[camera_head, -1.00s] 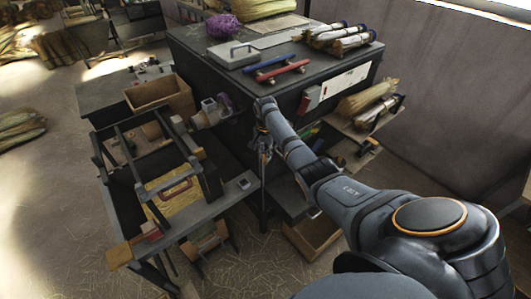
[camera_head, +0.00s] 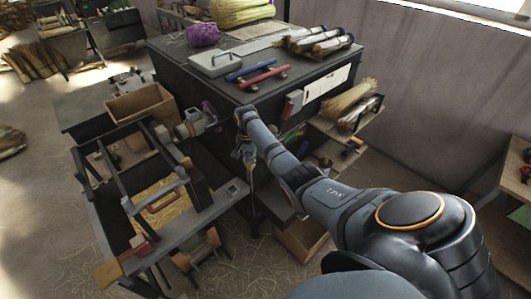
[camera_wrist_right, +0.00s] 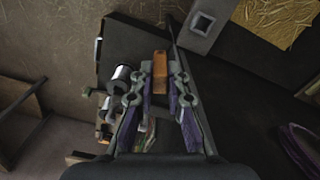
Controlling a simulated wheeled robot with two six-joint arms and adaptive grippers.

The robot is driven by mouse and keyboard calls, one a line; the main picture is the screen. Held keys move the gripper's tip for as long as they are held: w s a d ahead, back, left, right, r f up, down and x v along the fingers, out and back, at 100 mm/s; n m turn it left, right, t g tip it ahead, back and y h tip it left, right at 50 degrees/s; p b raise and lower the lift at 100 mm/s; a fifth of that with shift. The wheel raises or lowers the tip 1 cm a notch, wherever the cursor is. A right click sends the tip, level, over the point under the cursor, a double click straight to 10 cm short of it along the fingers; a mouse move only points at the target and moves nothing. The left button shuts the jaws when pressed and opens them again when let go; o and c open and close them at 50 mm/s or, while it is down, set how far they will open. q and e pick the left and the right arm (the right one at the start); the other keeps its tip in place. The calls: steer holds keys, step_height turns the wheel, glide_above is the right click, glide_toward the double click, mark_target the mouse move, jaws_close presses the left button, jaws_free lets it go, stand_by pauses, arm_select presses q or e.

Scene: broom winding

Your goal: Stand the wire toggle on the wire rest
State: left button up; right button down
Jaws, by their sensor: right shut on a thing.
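My right gripper (camera_head: 244,158) hangs beside the right edge of the dark bench, in front of the dark cabinet. In the right wrist view the right gripper (camera_wrist_right: 160,78) is shut on a small orange-brown wooden piece, which looks like the wire toggle (camera_wrist_right: 160,68). The toggle is too small to make out in the head view. A grey plate with a square socket, which may be the wire rest (camera_head: 234,190), sits on the bench's right corner. It also shows in the right wrist view (camera_wrist_right: 203,22), beyond and right of the toggle, apart from it. My left gripper is out of view.
A dark frame (camera_head: 118,137) with a red handle (camera_head: 163,196) stands over straw on the bench. A winder with purple wire (camera_head: 209,113) sits behind it. The cabinet (camera_head: 165,58) carries a grey box, tools and brooms. A wooden box (camera_head: 302,240) is below.

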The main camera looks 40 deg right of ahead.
steer(key=a+p, duration=0.2)
steer(key=a, duration=0.2)
steer(key=shift+s+a, duration=0.2)
steer(key=w+f+b, duration=0.7)
steer(key=f+b, duration=0.2)
steer(key=b, duration=1.3)
steer(key=shift+a+f, duration=0.25)
stand_by(0.8)
